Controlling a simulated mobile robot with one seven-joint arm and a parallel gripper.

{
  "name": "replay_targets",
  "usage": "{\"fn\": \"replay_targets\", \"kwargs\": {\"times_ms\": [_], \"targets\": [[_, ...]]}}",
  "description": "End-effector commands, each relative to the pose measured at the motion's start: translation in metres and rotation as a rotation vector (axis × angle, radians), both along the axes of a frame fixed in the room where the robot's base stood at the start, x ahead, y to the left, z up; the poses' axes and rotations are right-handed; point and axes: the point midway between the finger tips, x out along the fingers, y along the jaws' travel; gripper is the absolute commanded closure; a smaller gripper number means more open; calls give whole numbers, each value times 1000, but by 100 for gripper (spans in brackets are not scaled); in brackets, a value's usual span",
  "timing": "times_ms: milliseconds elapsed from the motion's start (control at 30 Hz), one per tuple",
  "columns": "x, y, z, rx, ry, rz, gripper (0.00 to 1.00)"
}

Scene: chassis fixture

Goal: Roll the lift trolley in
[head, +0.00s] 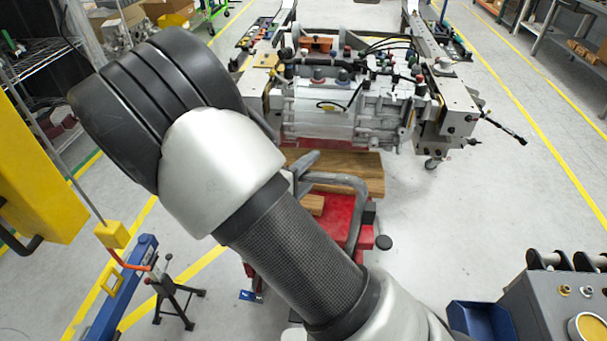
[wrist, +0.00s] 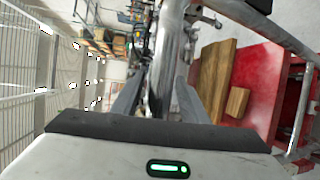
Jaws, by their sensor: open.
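The red lift trolley (head: 337,212) stands on the floor just below the chassis fixture (head: 350,105), with wooden blocks (head: 358,168) on top. Its grey tube handle (head: 345,180) bends over the near side, partly hidden behind my arm. In the wrist view, the trolley's red deck (wrist: 262,75) and wood (wrist: 212,80) lie at the right. I cannot tell whether the fingers touch the tube.
A blue hoist leg (head: 125,285) and a small black stand (head: 175,295) are at lower left, near a yellow machine (head: 40,150). A grey cabinet (head: 550,310) and blue bin (head: 480,320) are at lower right. The floor right of the trolley is clear.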

Motion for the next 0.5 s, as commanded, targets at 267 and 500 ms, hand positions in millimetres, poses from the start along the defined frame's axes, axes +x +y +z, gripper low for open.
{"fn": "replay_targets", "kwargs": {"times_ms": [267,500], "targets": [[-32,24,7,2,1,6,60],[-82,57,18,2,1,7,60]]}}
